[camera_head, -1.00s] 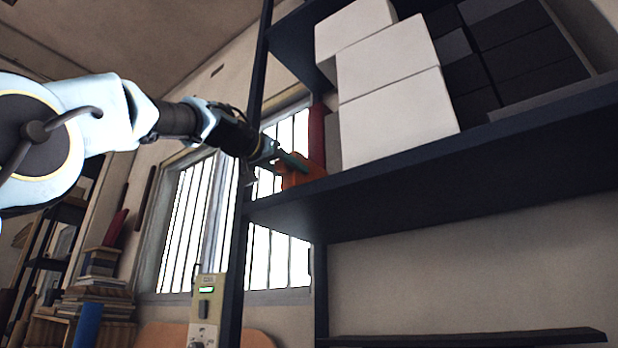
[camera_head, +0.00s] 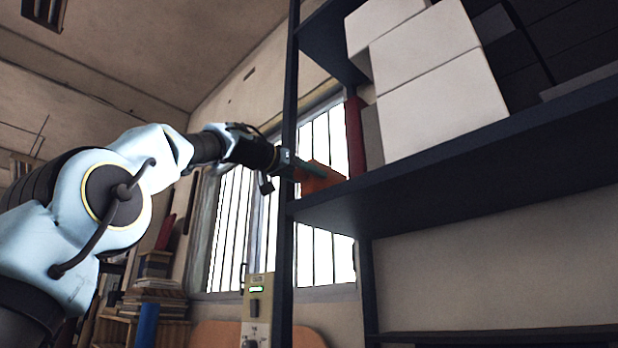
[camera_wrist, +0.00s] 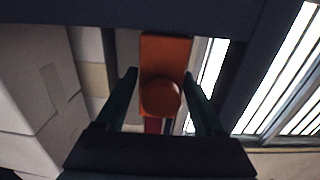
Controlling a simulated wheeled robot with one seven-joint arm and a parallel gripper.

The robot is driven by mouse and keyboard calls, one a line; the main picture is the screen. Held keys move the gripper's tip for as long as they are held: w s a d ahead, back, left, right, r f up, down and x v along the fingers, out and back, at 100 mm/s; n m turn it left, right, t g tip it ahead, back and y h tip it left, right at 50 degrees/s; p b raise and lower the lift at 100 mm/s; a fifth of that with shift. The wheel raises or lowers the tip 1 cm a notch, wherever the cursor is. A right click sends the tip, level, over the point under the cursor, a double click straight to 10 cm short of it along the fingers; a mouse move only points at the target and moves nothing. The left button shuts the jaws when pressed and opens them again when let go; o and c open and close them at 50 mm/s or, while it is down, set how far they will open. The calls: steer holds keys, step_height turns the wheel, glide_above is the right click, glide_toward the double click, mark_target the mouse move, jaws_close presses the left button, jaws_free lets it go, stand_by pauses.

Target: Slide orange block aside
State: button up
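The orange block (camera_head: 318,181) stands near the left end of the dark shelf board (camera_head: 420,169). In the wrist view the orange block (camera_wrist: 165,52) has a rounded part (camera_wrist: 160,97) facing me. My gripper (camera_wrist: 160,74) is open, its two dark green fingers on either side of the block. A narrow gap shows at the left finger; the right fingertip overlaps the block's right edge, and contact there cannot be told. In the head view my gripper (camera_head: 308,166) reaches in from the left, past the shelf post, with a finger in front of the block.
A red upright object (camera_head: 355,137) and a grey one stand right of the block, beside stacked white boxes (camera_head: 440,100). Dark boxes (camera_head: 560,50) fill the right. A dark post (camera_head: 289,110) stands close to my wrist. A barred window (camera_head: 325,235) lies behind.

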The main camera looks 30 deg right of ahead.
steer(key=shift+a+f, duration=0.1)
steer(key=shift+a+f+b, duration=0.1)
steer(key=shift+a+b, duration=0.2)
steer(key=shift+b, duration=0.1)
steer(key=b+v, duration=0.4)
steer(key=v, duration=0.4)
steer(key=shift+s+a+b, duration=0.15)
steer(key=shift+a+b, duration=0.15)
steer(key=shift+a, duration=0.1)
steer(key=shift+s+a, duration=0.2)
steer(key=shift+a, duration=0.35)
